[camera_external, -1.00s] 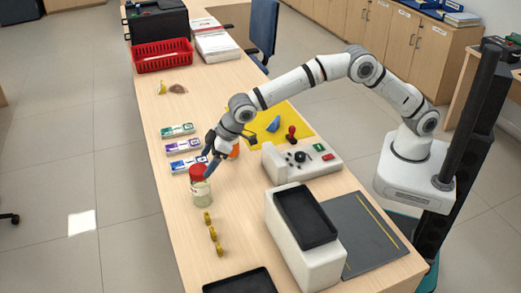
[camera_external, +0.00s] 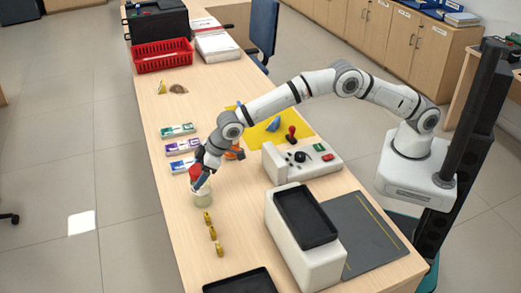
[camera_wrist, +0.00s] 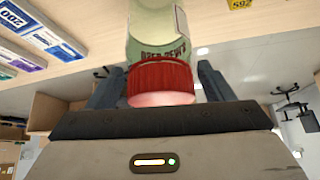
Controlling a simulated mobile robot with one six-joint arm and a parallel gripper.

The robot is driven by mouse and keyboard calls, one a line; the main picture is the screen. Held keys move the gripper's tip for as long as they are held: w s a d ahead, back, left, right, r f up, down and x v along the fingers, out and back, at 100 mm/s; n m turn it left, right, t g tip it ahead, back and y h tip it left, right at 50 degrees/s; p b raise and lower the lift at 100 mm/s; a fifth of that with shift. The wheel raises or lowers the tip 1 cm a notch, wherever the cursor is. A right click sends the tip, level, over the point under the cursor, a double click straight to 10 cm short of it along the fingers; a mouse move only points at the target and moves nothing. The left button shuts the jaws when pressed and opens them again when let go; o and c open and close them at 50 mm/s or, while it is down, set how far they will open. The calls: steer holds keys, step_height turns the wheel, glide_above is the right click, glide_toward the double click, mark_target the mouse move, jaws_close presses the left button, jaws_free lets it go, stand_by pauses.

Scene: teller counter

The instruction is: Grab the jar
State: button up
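The jar (camera_external: 203,198) has a clear, pale green body and a red lid. It stands upright on the counter, left of the control box. My gripper (camera_external: 202,178) is at the jar's upper part and partly covers the red lid. In the wrist view the jar (camera_wrist: 150,48) lies between the two dark fingers of my gripper (camera_wrist: 160,72), with its red lid toward the palm. The fingers are open, one on each side, with narrow gaps showing beside the lid. Contact cannot be made out.
Several yellow pieces (camera_external: 212,233) stand in front of the jar. Labelled boxes (camera_external: 183,147) lie behind it. The counter's left edge is close to the jar.

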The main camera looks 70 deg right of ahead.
steer(key=c, duration=1.3)
steer(key=shift+r, duration=0.15)
